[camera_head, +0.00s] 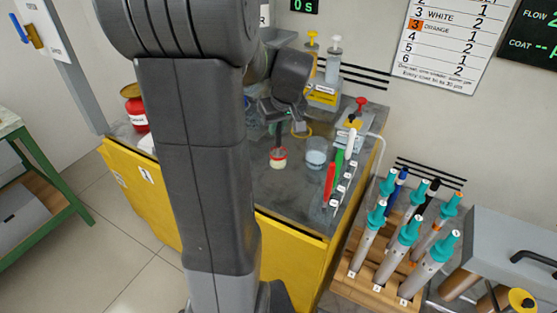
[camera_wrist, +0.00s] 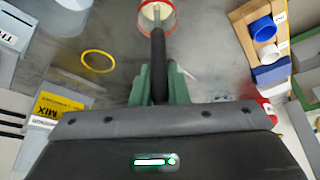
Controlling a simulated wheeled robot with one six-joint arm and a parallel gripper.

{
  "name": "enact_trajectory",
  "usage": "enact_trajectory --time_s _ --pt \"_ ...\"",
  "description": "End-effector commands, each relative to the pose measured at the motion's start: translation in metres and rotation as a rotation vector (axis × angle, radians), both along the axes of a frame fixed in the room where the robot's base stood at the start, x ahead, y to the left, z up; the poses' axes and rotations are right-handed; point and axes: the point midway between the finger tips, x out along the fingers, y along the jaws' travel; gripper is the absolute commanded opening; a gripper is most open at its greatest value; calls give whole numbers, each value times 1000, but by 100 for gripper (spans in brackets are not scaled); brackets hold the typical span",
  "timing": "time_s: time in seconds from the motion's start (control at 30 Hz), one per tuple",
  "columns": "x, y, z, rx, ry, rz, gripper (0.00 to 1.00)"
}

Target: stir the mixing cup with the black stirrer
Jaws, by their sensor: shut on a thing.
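My gripper (camera_wrist: 152,85) has green fingers shut on the black stirrer (camera_wrist: 158,60). In the head view my gripper (camera_head: 281,118) is above the grey worktop, and the stirrer (camera_head: 279,134) points down from it. The stirrer's lower end meets a small pale cup with a red rim (camera_head: 278,160), which I take for the mixing cup. In the wrist view this cup (camera_wrist: 170,18) is at the top edge, partly cut off, and the stirrer's end overlaps its opening. How deep the end sits is unclear.
A clear beaker (camera_head: 316,154) stands just right of the cup. Red (camera_head: 329,182) and green (camera_head: 339,163) items stand further right. A yellow ring (camera_wrist: 97,61) lies on the worktop. A wooden holder (camera_wrist: 262,45) with blue and white pieces is at the right in the wrist view.

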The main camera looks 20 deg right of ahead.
Motion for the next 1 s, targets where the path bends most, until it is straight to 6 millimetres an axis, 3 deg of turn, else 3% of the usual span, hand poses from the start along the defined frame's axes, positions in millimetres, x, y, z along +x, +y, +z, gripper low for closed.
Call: enact_trajectory --time_s 0.37,1.0 --pt "0 0 4 0 0 0 0" --pt "0 0 55 0 0 0 0"
